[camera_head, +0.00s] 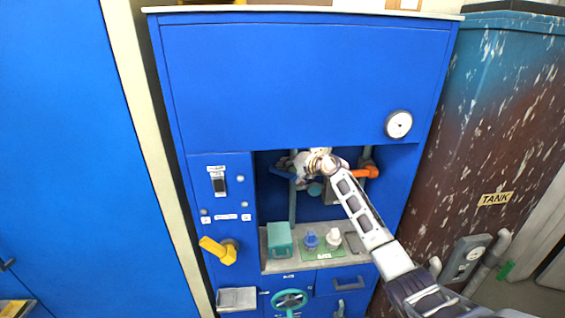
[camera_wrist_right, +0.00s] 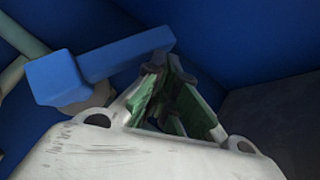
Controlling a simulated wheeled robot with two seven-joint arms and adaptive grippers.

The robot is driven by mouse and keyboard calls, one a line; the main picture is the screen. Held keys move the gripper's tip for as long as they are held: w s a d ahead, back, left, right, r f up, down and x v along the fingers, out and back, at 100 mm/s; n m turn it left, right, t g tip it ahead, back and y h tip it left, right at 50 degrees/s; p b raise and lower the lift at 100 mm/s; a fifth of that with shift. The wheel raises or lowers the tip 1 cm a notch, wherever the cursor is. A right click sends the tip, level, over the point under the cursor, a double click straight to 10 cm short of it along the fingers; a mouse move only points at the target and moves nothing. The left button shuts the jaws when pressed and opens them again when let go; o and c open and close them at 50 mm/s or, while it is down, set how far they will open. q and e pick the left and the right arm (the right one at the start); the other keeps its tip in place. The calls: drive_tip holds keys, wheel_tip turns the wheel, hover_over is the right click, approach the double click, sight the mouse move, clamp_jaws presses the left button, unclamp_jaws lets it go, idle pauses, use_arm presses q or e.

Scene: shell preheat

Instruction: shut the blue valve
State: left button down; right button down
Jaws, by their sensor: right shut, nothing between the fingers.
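The blue valve handle (camera_head: 281,173) is inside the recess of the blue cabinet, at its left, partly covered by my right gripper (camera_head: 289,164). In the right wrist view the blue handle (camera_wrist_right: 125,57) is a bar with a square block at its left end. Its right end comes close to the fingertips of my right gripper (camera_wrist_right: 172,95). The fingers are shut with nothing between them. I cannot tell whether they touch the handle. My left gripper is not in view.
An orange handle (camera_head: 366,171) sits right of my wrist in the recess. Below are a shelf with a teal box (camera_head: 279,239) and blue and white knobs. A yellow lever (camera_head: 217,250) is on the left panel, a teal wheel (camera_head: 290,301) below. A rusty tank (camera_head: 480,130) stands right.

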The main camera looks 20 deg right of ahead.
sight(277, 170)
drive_tip(key=shift+w+a+f, duration=0.2)
drive_tip(key=shift+a+f, duration=0.25)
drive_tip(key=shift+a, duration=0.25)
drive_tip(key=shift+w+a+f, duration=0.15)
drive_tip(key=shift+a+f, duration=0.1)
drive_tip(key=shift+f, duration=0.4)
drive_tip(key=shift+a+f, duration=0.35)
drive_tip(key=shift+a, duration=0.05)
drive_tip(key=v, duration=1.2)
idle(0.4)
